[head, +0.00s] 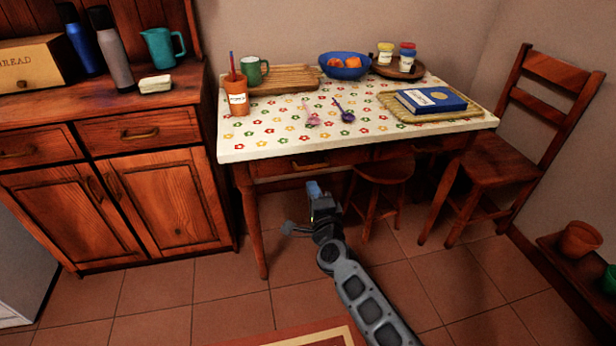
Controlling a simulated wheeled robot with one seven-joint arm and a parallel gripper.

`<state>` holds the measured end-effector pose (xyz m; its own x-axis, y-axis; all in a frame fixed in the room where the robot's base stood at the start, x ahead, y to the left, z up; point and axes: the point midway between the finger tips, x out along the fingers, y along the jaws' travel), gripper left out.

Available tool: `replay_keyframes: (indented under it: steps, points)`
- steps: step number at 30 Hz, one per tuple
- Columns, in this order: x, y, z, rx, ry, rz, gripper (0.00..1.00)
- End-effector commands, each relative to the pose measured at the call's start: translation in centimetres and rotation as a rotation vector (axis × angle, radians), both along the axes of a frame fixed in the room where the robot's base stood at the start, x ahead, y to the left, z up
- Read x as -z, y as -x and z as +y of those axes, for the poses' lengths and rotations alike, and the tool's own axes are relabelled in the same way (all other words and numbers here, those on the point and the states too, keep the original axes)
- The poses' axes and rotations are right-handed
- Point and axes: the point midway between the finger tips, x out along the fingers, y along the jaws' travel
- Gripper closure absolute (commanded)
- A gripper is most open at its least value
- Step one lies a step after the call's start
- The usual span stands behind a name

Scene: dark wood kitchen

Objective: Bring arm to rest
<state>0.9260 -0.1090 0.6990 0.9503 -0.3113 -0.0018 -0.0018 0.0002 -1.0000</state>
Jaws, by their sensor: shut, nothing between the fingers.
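My gripper (313,188) is at the end of my dark grey arm, which reaches up from the bottom right of the head view. It is in front of the table's near edge and lower than the tabletop in the picture. Its fingers look closed together and nothing shows between them. The arm is bent and extended forward over the tiled floor, apart from the furniture as far as I can see.
A table (262,146) with a flowered cloth stands ahead, with a stool (385,170) under it and a chair (497,165) at right. A wooden cabinet (160,200) stands at left. A low shelf (562,262) with pots is at far right. Tiled floor (180,290) is open in front.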

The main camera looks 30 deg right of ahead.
Motion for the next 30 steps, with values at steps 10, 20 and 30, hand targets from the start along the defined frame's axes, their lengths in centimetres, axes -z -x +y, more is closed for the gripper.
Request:
replay_keyframes:
  steps: [10,20,30]
  points:
    - [0.3,1.4,0.2,-0.004,0.024,0.01,1.0]
    - [1.7,13.9,1.6,-0.078,0.365,0.138,1.0]
    - [-1.1,28.7,4.5,-0.193,0.769,0.271,1.0]
